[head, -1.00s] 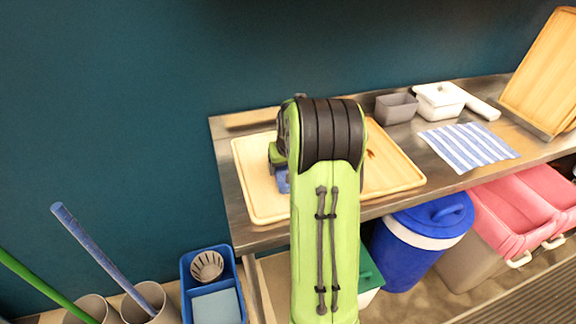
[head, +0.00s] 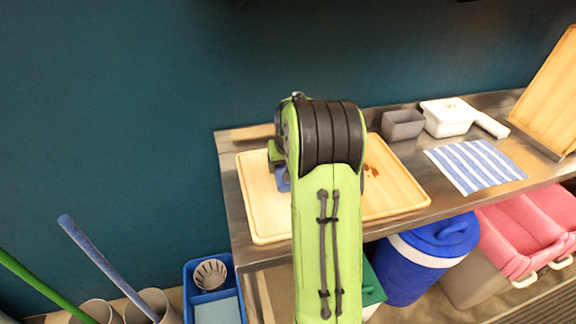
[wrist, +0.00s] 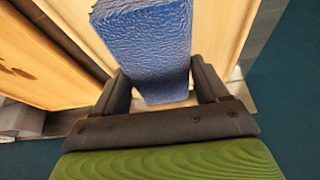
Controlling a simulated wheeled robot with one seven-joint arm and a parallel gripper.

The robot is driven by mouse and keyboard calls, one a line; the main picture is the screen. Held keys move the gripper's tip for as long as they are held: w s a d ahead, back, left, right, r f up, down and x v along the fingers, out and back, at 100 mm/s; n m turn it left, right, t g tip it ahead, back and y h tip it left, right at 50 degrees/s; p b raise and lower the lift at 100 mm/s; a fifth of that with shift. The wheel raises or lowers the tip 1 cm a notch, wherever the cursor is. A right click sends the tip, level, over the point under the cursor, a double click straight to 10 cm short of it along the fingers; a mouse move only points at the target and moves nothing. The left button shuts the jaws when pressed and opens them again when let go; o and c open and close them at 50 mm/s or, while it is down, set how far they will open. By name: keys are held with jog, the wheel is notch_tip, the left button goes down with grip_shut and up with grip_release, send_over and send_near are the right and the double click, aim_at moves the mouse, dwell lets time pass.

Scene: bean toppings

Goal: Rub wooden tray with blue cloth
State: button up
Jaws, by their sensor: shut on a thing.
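A wooden tray (head: 262,212) lies on the metal counter, with a few small brown spots on its right part. It also shows in the wrist view (wrist: 225,32). My gripper (wrist: 160,92) is shut on the blue cloth (wrist: 150,45), a thick textured blue piece held between its two fingers over the tray. In the head view a bit of the blue cloth (head: 283,180) shows left of my arm. My arm hides the middle of the tray. Whether the cloth touches the tray is hard to tell.
On the counter to the right are a grey container (head: 402,125), a white container (head: 447,118) and a striped cloth (head: 474,166). Another wooden tray (head: 548,90) leans at the far right. Bins stand below, including a blue one (head: 425,265). A wall runs behind.

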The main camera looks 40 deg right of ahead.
jog(key=shift+r+p, duration=1)
jog(key=shift+r, duration=0.65)
jog(key=shift+s+d, duration=0.1)
